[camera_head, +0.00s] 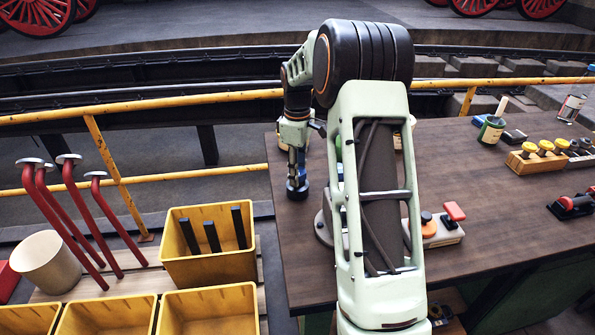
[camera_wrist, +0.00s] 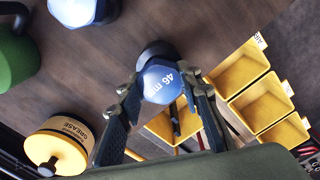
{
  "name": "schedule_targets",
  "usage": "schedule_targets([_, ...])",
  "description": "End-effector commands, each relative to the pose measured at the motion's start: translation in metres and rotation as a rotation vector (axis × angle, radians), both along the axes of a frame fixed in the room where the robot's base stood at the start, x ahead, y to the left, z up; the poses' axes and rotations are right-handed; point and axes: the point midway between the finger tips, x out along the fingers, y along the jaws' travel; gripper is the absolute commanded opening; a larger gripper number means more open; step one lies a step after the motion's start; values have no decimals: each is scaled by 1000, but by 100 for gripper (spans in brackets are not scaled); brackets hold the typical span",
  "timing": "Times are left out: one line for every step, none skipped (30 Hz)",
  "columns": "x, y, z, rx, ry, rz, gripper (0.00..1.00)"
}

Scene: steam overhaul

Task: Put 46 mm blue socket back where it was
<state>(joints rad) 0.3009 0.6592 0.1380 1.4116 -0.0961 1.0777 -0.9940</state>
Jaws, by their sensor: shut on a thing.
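The 46 mm blue socket (camera_wrist: 162,84) is between the two fingers of my gripper (camera_wrist: 163,95), with its "46 mm" label facing the wrist camera. My gripper is shut on it. In the head view my gripper (camera_head: 296,165) points down near the left edge of the wooden bench (camera_head: 480,215), and the socket (camera_head: 297,188) shows dark below it. I cannot tell whether the socket touches the bench top. Another blue item (camera_wrist: 82,10) and a green one (camera_wrist: 14,62) stand on the bench in the wrist view.
A yellow grease tin (camera_wrist: 62,148) stands beside my gripper. Yellow bins (camera_head: 205,265) sit left of the bench, below its edge.

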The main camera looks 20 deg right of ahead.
Motion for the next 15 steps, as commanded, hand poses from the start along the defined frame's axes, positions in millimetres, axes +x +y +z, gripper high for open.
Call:
schedule_targets([1, 0, 1, -1, -2, 0, 0])
schedule_targets([1, 0, 0, -1, -2, 0, 0])
schedule_targets([1, 0, -1, -1, -2, 0, 0])
schedule_targets([1, 0, -2, -1, -2, 0, 0])
schedule_targets([1, 0, -3, -1, -2, 0, 0])
schedule_targets([0, 0, -3, 0, 0, 0, 37])
schedule_targets([0, 0, -3, 0, 0, 0, 40])
schedule_targets([0, 0, -3, 0, 0, 0, 43])
schedule_targets([0, 0, -3, 0, 0, 0, 48])
schedule_targets([0, 0, -3, 0, 0, 0, 50])
schedule_targets([0, 0, -3, 0, 0, 0, 50])
schedule_targets([0, 0, -3, 0, 0, 0, 50])
schedule_targets([0, 0, -3, 0, 0, 0, 50])
schedule_targets([0, 0, -3, 0, 0, 0, 50])
schedule_targets([0, 0, -3, 0, 0, 0, 50])
